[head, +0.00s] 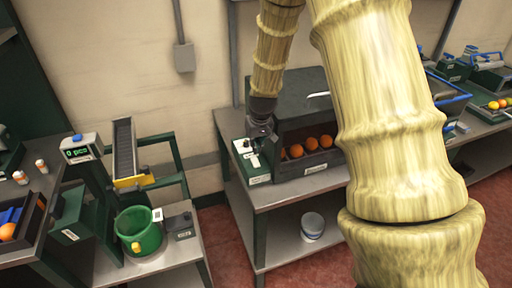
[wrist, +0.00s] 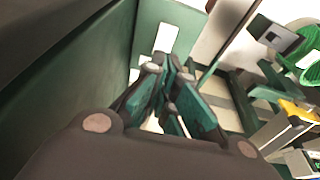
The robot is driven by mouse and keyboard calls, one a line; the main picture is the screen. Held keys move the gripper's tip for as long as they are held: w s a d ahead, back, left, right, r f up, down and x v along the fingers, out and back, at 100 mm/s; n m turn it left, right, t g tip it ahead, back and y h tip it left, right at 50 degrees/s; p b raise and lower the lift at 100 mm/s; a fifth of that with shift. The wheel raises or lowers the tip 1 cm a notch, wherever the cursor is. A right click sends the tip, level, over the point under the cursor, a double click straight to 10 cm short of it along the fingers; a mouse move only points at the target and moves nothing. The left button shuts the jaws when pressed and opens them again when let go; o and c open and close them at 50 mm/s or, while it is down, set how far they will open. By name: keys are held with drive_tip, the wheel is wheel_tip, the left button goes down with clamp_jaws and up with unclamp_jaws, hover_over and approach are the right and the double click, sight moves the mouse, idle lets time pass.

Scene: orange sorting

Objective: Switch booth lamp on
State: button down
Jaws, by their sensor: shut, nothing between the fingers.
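The booth (head: 308,100) is a dark box on the middle table, with several oranges (head: 311,144) in its open front. Its inside looks dim; I cannot make out a lit lamp. The switch's position is not clear.
A white bucket (head: 313,226) stands on the shelf under the booth. Left are a green bucket (head: 138,232), a chute (head: 124,148) and a counter display (head: 80,149). My arm covers much of the right side. Red floor lies between the tables.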

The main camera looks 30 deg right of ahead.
drive_tip(key=b+v, duration=0.2)
drive_tip(key=v, duration=0.7)
drive_tip(key=shift+s, duration=0.3)
drive_tip(key=shift+a+f, duration=0.1)
